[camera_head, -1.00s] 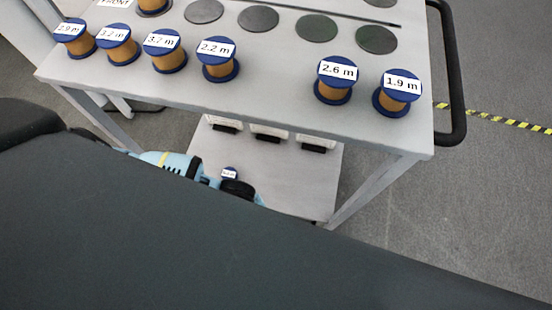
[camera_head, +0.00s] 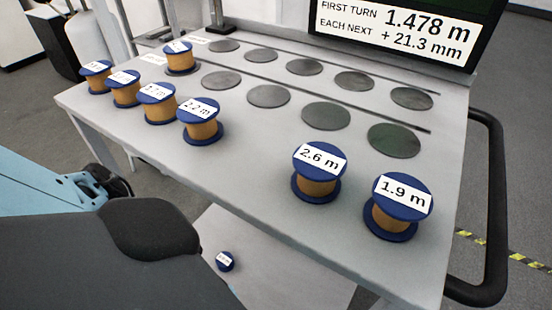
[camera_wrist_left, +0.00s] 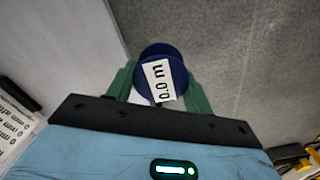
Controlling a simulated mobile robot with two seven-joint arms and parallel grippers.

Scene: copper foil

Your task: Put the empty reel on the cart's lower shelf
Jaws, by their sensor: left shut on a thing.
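The empty reel, dark blue with a white "0.0 m" label (camera_wrist_left: 163,82), sits between the green fingers of my left gripper (camera_wrist_left: 158,75), shut on it in the left wrist view. In the head view the small blue reel (camera_head: 225,262) shows low down against the cart's pale lower shelf (camera_head: 290,270). Whether it touches the shelf I cannot tell. My left gripper is hidden behind my dark arm link in the head view. My right gripper is not in view.
The cart's top (camera_head: 250,165) holds several copper-wound reels, including one marked 2.6 m (camera_head: 318,172) and one marked 1.9 m (camera_head: 398,207), beside dark round pads (camera_head: 325,116). A screen (camera_head: 395,30) stands behind. A black handle (camera_head: 497,210) is at right.

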